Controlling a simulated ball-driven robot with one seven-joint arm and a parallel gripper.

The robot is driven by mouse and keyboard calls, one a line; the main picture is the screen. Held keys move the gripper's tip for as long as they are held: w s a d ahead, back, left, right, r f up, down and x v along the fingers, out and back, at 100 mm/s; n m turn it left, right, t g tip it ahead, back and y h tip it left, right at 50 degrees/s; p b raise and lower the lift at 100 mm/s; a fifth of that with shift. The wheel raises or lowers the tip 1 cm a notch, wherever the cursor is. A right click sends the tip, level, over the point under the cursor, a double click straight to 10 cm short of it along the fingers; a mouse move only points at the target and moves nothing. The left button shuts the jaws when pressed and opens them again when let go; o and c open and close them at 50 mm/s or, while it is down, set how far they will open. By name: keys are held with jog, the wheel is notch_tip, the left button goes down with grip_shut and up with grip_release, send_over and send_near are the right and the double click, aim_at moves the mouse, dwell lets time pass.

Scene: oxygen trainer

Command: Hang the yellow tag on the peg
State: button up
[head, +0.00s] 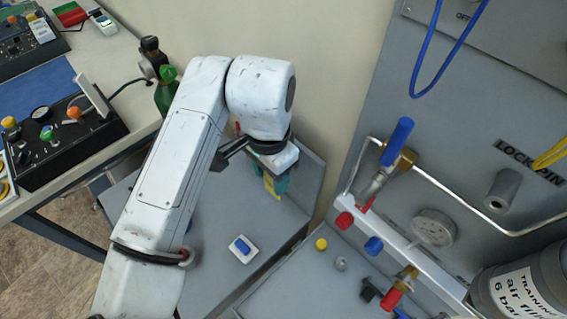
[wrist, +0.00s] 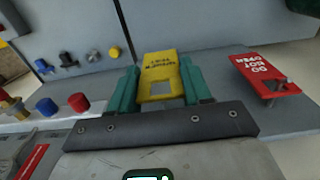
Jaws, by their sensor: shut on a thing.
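My gripper (wrist: 160,85) has teal fingers and is shut on the yellow tag (wrist: 158,66), which has dark lettering and a square hole near the gripper. In the head view my gripper (head: 274,181) is above the grey panel beside the wall, with a little of the yellow tag (head: 270,187) showing between the fingers. In the wrist view a red tag (wrist: 262,70) reading "DO NOT OPEN" lies to the right, apart from the yellow tag. A small metal peg-like part (wrist: 280,83) shows at its lower edge. I cannot tell whether this is the task's peg.
A blue rocker switch (head: 243,249), a yellow button (head: 321,244) and a grey knob (head: 341,264) are on the lower panels. A green bottle (head: 166,92) is behind my arm.

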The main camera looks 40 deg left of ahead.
jog(key=w, duration=0.3)
jog(key=shift+w+d+r, duration=0.1)
jog(key=shift+w+d, duration=0.05)
jog(key=shift+d, duration=0.05)
jog(key=shift+w+p, duration=0.1)
jog(key=shift+p, duration=0.7)
jog(key=shift+f, duration=0.65)
jog(key=shift+f, duration=0.15)
jog(key=o, duration=1)
jog(key=shift+f, duration=0.1)
notch_tip(320, 180, up, 11)
jog(key=shift+d+f+b, duration=0.1)
jog(key=shift+d+b, duration=0.05)
jog(key=shift+b, duration=1.1)
